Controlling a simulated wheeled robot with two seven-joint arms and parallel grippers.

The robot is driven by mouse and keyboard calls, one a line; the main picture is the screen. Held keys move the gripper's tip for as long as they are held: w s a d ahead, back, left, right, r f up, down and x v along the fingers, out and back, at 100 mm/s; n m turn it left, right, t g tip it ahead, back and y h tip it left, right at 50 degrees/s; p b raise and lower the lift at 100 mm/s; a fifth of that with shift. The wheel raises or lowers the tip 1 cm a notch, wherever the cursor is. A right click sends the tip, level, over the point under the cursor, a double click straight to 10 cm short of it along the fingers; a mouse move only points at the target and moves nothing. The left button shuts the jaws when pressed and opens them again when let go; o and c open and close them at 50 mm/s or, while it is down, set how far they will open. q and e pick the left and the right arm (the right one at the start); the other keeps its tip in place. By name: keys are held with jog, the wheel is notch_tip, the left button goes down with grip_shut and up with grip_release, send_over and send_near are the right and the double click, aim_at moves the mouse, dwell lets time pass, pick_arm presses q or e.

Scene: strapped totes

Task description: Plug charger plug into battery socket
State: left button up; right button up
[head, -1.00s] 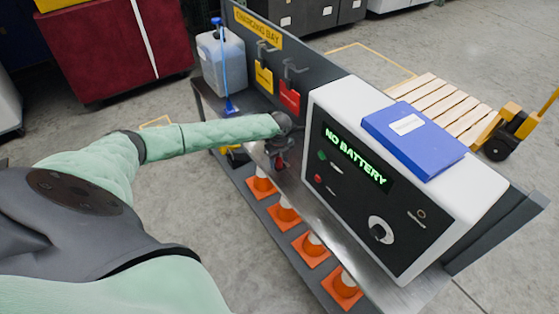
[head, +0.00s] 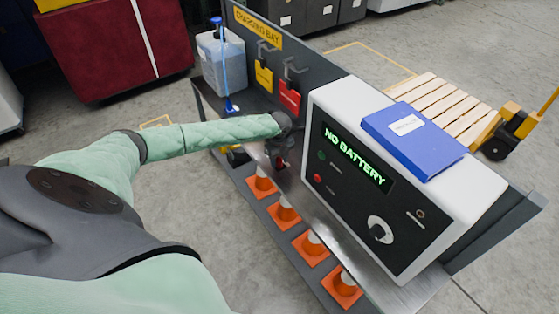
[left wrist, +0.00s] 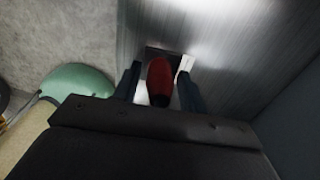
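The charger (head: 400,225) is a white box with a black front panel and a green "NO BATTERY" display, standing on the metal bench. My left gripper (head: 280,165) is over the bench left of the charger, pointing down. In the left wrist view its two fingers (left wrist: 160,80) stand apart on either side of a red piece with a dark end (left wrist: 160,78), probably the charger plug. Gaps show on both sides of it, so the gripper looks open around it. A dark, partly hidden shape lies behind it. I cannot make out the battery or its socket. My right gripper is out of view.
A blue binder (head: 415,140) lies on the charger. Orange cones (head: 312,248) stand on the lower shelf. Red (head: 290,96) and yellow (head: 264,77) tags hang on the back panel. A bluish container (head: 222,65) stands at the bench's far end. A wooden pallet (head: 450,105) lies behind.

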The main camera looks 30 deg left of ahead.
pick_arm(q)
grip_shut()
jog(key=shift+r, duration=0.15)
jog(key=shift+r+p, duration=0.7)
jog(key=shift+r, duration=0.15)
jog(key=shift+r+p, duration=1.65)
jog(key=shift+r, duration=0.4)
